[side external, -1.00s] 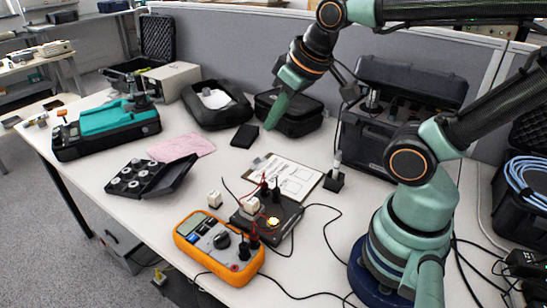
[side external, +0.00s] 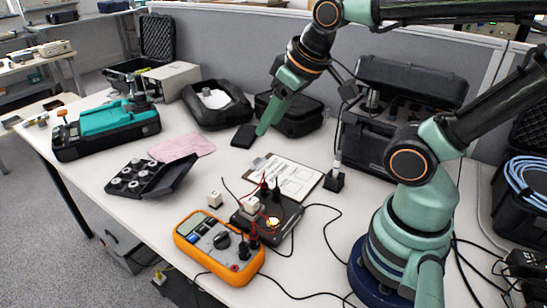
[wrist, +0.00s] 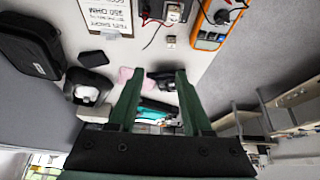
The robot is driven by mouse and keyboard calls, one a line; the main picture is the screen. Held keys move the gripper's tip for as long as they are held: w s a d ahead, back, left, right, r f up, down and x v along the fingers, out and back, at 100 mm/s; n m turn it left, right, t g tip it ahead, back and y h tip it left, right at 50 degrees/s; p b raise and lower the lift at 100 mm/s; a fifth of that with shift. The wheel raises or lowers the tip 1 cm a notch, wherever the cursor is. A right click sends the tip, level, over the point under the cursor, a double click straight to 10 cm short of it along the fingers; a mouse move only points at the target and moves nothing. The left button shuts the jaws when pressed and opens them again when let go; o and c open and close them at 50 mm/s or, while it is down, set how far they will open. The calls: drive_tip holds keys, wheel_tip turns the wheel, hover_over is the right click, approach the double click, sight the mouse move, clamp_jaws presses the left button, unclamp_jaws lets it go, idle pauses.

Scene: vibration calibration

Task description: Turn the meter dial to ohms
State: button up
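The orange multimeter (side external: 190,252) lies face up near the table's front edge. Its black dial (side external: 222,241) sits in the middle of its face; the markings are too small to read. The multimeter (wrist: 207,44) also shows at the top right of the wrist view, with its dial (wrist: 222,17) near the upper edge. My gripper (side external: 264,131) hangs well above and behind the meter, touching nothing that I can make out. In the wrist view my gripper (wrist: 159,74) has its two green fingers apart with nothing held between them.
A dark box with a lit lamp (side external: 272,222) and red and black leads stands beside the meter. A small white block (side external: 215,199), a clipboard (side external: 290,178), a pink cloth (side external: 181,146) and an open black socket case (side external: 150,178) lie around. Cables cross the table's right front.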

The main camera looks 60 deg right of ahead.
drive_tip(key=shift+o, duration=0.9)
drive_tip(key=w+a+f+n+g, duration=0.2)
drive_tip(key=a+f+n, duration=0.1)
drive_tip(key=a+n, duration=0.3)
drive_tip(key=shift+w+a+n+g+y, duration=0.2)
drive_tip(key=shift+a+n+g+y, duration=0.15)
drive_tip(key=shift+n, duration=0.45)
drive_tip(key=n+g, duration=0.3)
drive_tip(key=n, duration=0.5)
hover_over(222, 234)
wheel_tip(222, 234, down, 5)
wheel_tip(222, 234, down, 12)
drive_tip(key=shift+f, duration=0.1)
clamp_jaws()
